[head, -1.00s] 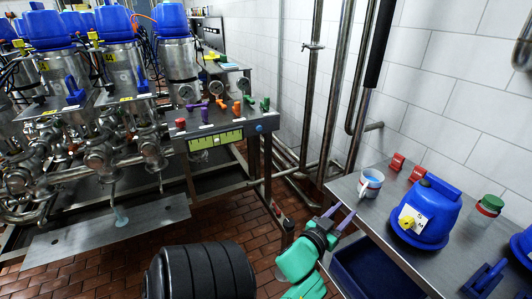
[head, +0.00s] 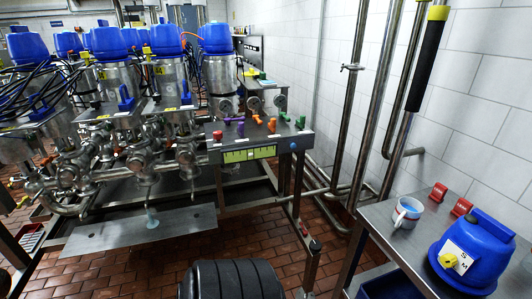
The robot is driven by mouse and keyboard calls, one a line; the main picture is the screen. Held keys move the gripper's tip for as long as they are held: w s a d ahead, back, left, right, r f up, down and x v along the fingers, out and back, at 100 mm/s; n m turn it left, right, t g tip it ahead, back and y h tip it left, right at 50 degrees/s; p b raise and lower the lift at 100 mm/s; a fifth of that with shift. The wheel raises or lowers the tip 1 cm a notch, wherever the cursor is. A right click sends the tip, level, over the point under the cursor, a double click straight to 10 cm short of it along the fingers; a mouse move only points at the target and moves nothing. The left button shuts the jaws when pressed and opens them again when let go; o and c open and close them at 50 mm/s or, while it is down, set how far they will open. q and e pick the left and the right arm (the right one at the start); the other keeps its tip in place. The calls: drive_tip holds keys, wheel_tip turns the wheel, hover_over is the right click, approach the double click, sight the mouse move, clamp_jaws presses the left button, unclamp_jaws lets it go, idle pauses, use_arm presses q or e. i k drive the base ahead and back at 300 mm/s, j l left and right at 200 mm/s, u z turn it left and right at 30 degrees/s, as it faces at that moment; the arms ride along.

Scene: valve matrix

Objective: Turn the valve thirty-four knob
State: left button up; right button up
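Several steel valves with blue domed tops stand in rows on the valve matrix at the left of the head view. Two nearer valves carry yellow number labels, one on the left valve (head: 102,74) and one on the right valve (head: 159,70). The digits are too small to read surely, so I cannot tell which is valve thirty-four. A blue knob (head: 125,98) sits by the left one and another blue knob (head: 186,93) by the right one. Neither of my grippers is in view.
A steel bench (head: 305,140) with coloured small handles and gauges adjoins the valves. At right, a table (head: 375,222) holds a cup (head: 407,212), two red blocks (head: 438,192) and a blue dome (head: 473,250). Pipes (head: 352,110) run up the wall. Brick floor lies between.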

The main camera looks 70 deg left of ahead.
sight(95, 104)
drive_tip(key=u, duration=3.45)
